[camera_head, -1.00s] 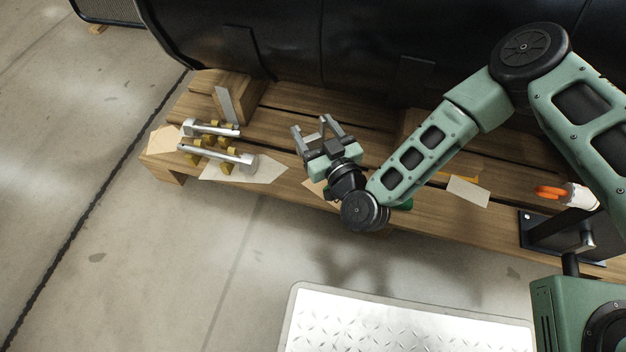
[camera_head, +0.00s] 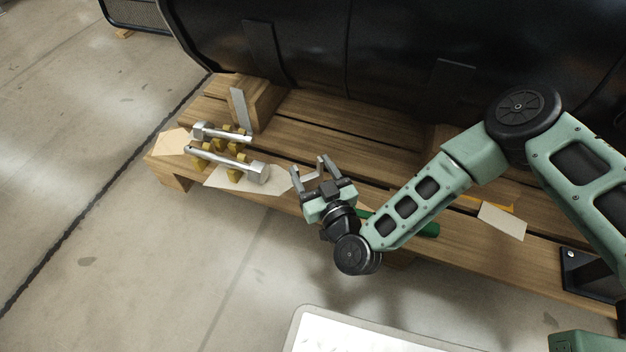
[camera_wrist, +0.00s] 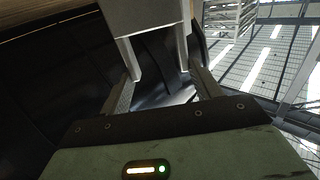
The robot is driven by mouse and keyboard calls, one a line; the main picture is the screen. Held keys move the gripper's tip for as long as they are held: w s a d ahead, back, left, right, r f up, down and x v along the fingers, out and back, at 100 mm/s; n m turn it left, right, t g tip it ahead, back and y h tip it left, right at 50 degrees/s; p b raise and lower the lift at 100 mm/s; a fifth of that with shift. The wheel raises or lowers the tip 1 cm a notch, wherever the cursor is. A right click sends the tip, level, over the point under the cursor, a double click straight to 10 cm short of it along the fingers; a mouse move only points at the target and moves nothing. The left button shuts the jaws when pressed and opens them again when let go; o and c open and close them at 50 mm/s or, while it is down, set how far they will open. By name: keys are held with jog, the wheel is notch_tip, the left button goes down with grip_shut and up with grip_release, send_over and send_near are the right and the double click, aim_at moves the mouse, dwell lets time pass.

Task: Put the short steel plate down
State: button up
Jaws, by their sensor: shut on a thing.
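My gripper (camera_head: 309,178) is above the front edge of the wooden pallet, in the middle of the head view, with its fingers pointing up and away. It is shut on a light grey piece, taken as the short steel plate (camera_wrist: 145,14), which shows at the top of the wrist view beyond the fingers. In the head view only a small grey bit shows between the fingers, so its full shape is hidden. The plate appears held clear of the pallet (camera_head: 330,137), though the exact gap cannot be told.
Two silver bars (camera_head: 226,162) with heads rest on yellow supports at left, beside a pale sheet (camera_head: 270,184). A wooden block (camera_head: 262,103) with a grey strip stands behind. A large black tank (camera_head: 350,50) bounds the back. A green bar (camera_head: 425,229) and pale card (camera_head: 502,221) lie right.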

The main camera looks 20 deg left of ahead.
notch_tip(320, 180, down, 2)
jog(key=shift+f+b, duration=0.1)
jog(key=shift+b, duration=0.35)
jog(key=shift+r, duration=0.2)
jog(key=shift+f, duration=0.15)
jog(key=o, duration=1.1)
jog(key=shift+f, duration=0.1)
jog(key=shift+s+d+r, duration=0.1)
jog(key=shift+s+r, duration=0.05)
jog(key=shift+r, duration=0.05)
jog(key=shift+p+v, duration=3)
jog(key=shift+v, duration=2.85)
